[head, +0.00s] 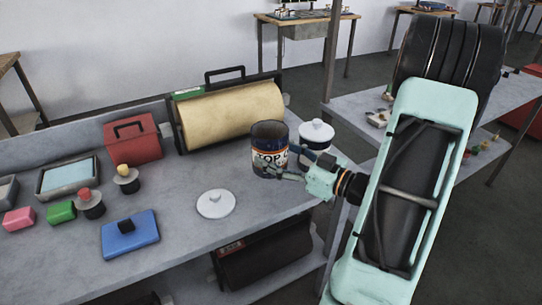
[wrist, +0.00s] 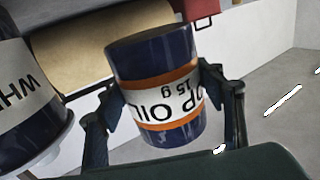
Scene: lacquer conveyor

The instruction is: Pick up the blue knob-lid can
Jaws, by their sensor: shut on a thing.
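A dark blue can (head: 269,135) with an orange band and a white label, partly reading "TOP O", is near the table's right end; no knob lid shows on it. My gripper (head: 282,164) is shut on its sides. In the wrist view the can (wrist: 155,50) appears upside down, one finger against each side. I cannot tell whether its base touches the table. A second can (head: 317,138) with a white knob lid stands just right of it, partly behind my gripper; its blue body and a "WH" label show in the wrist view (wrist: 20,85).
A tan roll in a dark frame (head: 230,112) stands behind the cans. A red box (head: 132,140), a blue block (head: 130,234) and small items fill the left.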

